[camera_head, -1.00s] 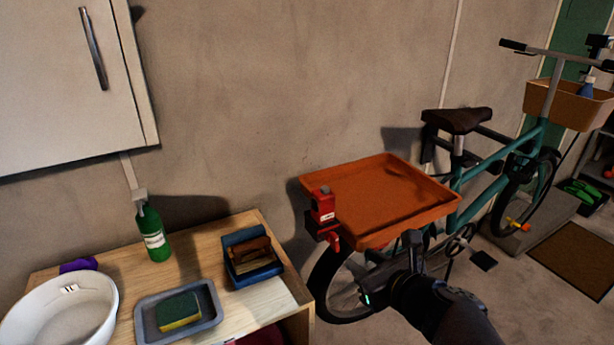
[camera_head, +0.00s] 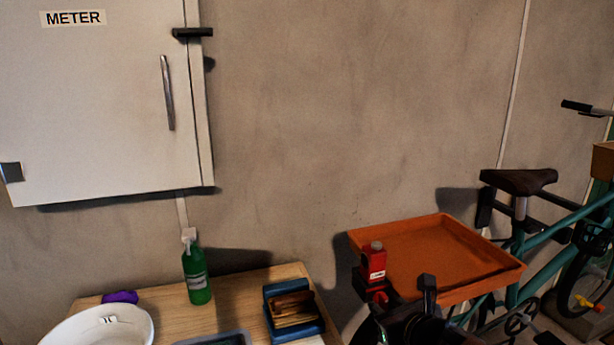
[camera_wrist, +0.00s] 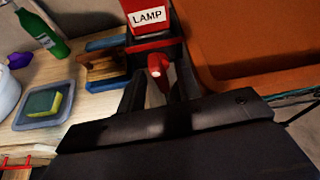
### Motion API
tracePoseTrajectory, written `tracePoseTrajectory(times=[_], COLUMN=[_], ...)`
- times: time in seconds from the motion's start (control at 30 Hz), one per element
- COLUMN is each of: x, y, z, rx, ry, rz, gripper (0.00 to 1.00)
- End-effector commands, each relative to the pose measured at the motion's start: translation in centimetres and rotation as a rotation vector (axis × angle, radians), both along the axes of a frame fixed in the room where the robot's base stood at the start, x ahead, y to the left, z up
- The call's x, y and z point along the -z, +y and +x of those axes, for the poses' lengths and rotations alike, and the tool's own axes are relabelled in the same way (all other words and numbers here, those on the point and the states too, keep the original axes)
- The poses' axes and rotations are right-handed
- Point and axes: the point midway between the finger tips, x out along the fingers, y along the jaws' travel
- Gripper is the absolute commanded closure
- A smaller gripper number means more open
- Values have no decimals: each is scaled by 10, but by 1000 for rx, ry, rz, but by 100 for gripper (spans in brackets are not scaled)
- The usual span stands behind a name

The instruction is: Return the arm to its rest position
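My gripper (camera_head: 374,286) is low at the right of centre in the head view, in front of the near left corner of an orange tray. Its dark fingers also show in the wrist view (camera_wrist: 155,48). They flank a red lamp (camera_wrist: 150,16) with a white "LAMP" label, and appear shut on it. A red stem of the lamp points back between the fingers. The lamp (camera_head: 373,262) is upright in the head view, its top a little above the tray's left edge. My forearm is cut off by the lower edge.
The orange tray (camera_head: 480,285) is close right of the lamp, by a teal bicycle (camera_head: 545,230). A wooden table (camera_head: 235,290) at left bears a green bottle (camera_head: 196,275), white basin (camera_head: 140,320) and blue brush holder (camera_head: 310,328). A white METER cabinet (camera_head: 90,120) hangs above.

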Motion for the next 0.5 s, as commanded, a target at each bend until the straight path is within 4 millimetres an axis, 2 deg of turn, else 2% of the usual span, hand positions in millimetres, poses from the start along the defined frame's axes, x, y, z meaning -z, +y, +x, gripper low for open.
tracePoseTrajectory(times=[0.33,0.5], x=[-2,-9], y=[-1,-5], z=[-2,-14], rx=[0,3], ry=[-1,-3], rz=[0,-3], gripper=[67,67])
